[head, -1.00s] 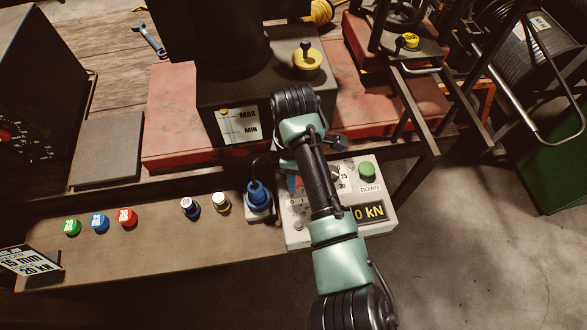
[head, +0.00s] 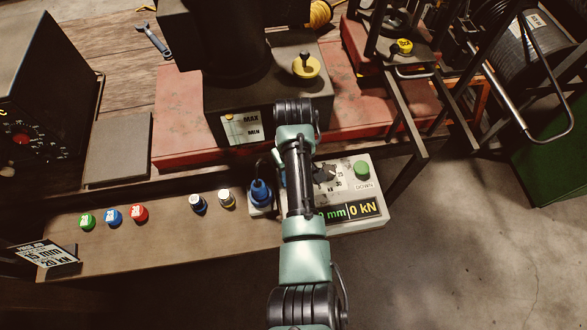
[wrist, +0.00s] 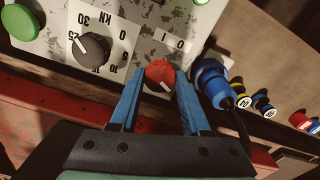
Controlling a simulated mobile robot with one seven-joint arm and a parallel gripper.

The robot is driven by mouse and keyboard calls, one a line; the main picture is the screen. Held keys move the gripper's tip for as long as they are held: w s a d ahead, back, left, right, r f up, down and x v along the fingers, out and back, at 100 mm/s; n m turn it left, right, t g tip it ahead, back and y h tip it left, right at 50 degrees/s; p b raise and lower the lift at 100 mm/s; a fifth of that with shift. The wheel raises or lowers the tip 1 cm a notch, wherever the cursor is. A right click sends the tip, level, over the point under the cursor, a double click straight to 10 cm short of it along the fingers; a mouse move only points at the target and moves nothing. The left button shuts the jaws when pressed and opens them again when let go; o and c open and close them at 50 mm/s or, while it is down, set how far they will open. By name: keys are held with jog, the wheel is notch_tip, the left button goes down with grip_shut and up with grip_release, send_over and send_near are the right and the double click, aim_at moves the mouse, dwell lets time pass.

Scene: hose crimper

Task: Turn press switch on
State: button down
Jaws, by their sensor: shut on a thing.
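The press switch is a round red knob (wrist: 160,75) on the pale control panel (wrist: 115,60), with "I" and "0" marks beside it. In the wrist view my gripper (wrist: 160,78) has its two blue fingers on either side of the knob, closed on it. The knob's pale pointer mark shows on its near part; which label it is set to is hard to tell. In the head view my arm hides the knob, and the panel (head: 368,190) shows to the right of the arm, its lit display (head: 362,209) reading "0 kN".
Beside the red knob are a blue plug (wrist: 212,82) with a cable and a black dial (wrist: 94,48). A green DOWN button (head: 362,169) is on the panel's right. Several coloured caps stand on the shelf to the left. Open floor lies at the right.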

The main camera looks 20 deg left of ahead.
jog(key=shift+r+m+p, duration=0.1)
jog(key=shift+m+p, duration=0.35)
jog(key=shift+m, duration=1.25)
jog(key=shift+c, duration=1.8)
grip_release()
notch_tip(320, 180, up, 13)
jog(key=shift+w, duration=0.1)
